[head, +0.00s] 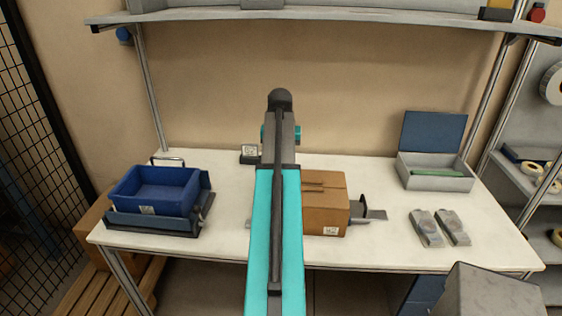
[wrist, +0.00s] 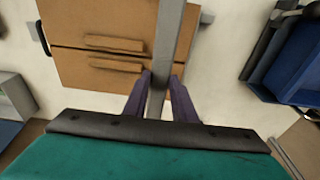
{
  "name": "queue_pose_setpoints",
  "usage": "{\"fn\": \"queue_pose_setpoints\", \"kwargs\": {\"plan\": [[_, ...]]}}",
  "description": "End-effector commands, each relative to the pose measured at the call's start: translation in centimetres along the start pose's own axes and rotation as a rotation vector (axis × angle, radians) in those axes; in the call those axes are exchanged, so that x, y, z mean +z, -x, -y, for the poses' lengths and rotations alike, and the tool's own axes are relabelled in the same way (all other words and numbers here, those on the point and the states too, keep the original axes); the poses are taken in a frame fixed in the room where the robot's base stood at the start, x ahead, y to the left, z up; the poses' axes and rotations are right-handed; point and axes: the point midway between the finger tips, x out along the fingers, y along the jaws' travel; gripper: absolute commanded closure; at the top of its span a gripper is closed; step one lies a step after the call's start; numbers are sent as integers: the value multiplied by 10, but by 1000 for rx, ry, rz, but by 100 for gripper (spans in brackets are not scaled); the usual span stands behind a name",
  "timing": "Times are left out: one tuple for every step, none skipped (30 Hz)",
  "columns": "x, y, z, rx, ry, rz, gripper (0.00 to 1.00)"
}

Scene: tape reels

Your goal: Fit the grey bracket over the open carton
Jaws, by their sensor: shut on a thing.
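The brown carton (head: 325,210) stands on the white table, partly hidden behind my arm in the head view. In the wrist view its top (wrist: 85,25) shows two flaps lying nearly flat with a seam between them and a raised brown strip on each. My gripper (wrist: 158,85) is shut on the grey bracket (wrist: 168,40), which shows as a long grey bar. The bar runs from between the fingers up across one end of the carton's top. I cannot tell whether it touches the carton. In the head view my arm hides the gripper and the bracket.
A blue bin (head: 155,190) stands on the table's left. A dark grey fixture (head: 368,211) sticks out right of the carton. Two grey pieces (head: 427,228) and an open grey box with a blue lid (head: 437,182) lie to the right. A shelf (head: 300,15) hangs above.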

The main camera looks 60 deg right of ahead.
Motion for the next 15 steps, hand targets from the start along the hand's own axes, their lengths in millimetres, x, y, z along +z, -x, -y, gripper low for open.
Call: {"fn": "queue_pose_setpoints", "kwargs": {"plan": [[1,-4,0,0,0,1,100],[1,-6,0,0,0,1,100],[2,-9,0,0,0,1,100],[2,-10,0,0,0,1,100],[2,-12,0,0,0,1,100],[2,-14,0,0,1,1,100],[2,-16,0,0,1,1,100],[3,-18,1,0,1,0,100],[3,-20,1,0,1,0,100],[3,-22,1,0,1,0,100],[3,-23,1,0,1,0,100],[4,-26,1,0,1,0,100],[4,-27,1,0,1,0,100],[4,-28,1,0,1,0,100],[4,-30,1,0,1,0,100]]}}
